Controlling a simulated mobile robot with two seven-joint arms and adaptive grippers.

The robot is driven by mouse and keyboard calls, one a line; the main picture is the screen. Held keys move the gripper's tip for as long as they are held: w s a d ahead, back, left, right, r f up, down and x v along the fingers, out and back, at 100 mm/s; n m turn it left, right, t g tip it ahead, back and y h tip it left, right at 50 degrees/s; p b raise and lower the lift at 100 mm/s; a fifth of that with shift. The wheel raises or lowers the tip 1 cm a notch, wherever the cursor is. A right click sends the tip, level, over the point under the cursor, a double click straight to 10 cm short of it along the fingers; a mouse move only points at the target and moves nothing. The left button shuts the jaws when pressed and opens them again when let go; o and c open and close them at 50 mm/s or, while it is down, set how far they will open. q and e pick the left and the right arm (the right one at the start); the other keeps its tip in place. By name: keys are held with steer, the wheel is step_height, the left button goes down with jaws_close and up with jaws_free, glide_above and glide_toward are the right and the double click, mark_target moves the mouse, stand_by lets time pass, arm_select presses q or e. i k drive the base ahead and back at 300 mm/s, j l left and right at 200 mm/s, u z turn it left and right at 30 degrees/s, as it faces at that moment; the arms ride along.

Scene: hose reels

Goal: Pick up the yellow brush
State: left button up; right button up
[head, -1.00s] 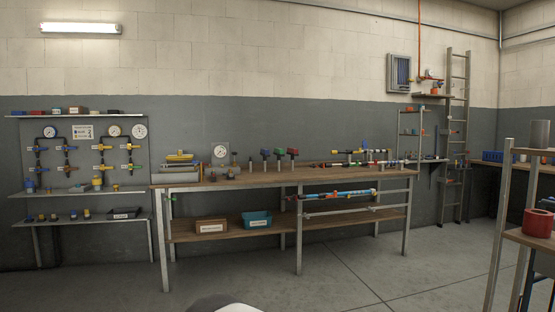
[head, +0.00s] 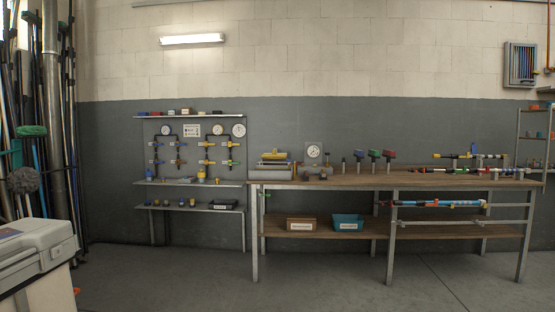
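A yellow object (head: 275,155) lies on a low grey stack at the left end of the workbench (head: 355,180) in the head view. It is too small to tell whether it is the yellow brush. No other thing in view is clearly a yellow brush. Neither of my grippers shows.
Long poles and brushes, with a green head (head: 31,131) and a dark round head (head: 23,180), stand at the far left. A grey and white case (head: 38,250) is at the lower left. Grey shelves (head: 190,183) hold small parts. The floor (head: 190,285) before the bench is clear.

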mark_target(274, 157)
steer(key=i+j+u, duration=0.3)
steer(key=i, duration=0.2)
steer(key=i+u, duration=0.3)
steer(key=i, duration=0.25)
steer(key=i+u, duration=0.1)
steer(key=i, duration=2.3)
steer(key=i+z, duration=0.1)
steer(key=i, duration=0.5)
steer(key=i+j+z, duration=0.1)
steer(key=i, duration=0.5)
steer(key=i+j+z, duration=0.1)
steer(key=i, duration=0.45)
steer(key=i+j, duration=0.25)
steer(key=i, duration=0.35)
steer(key=z, duration=0.05)
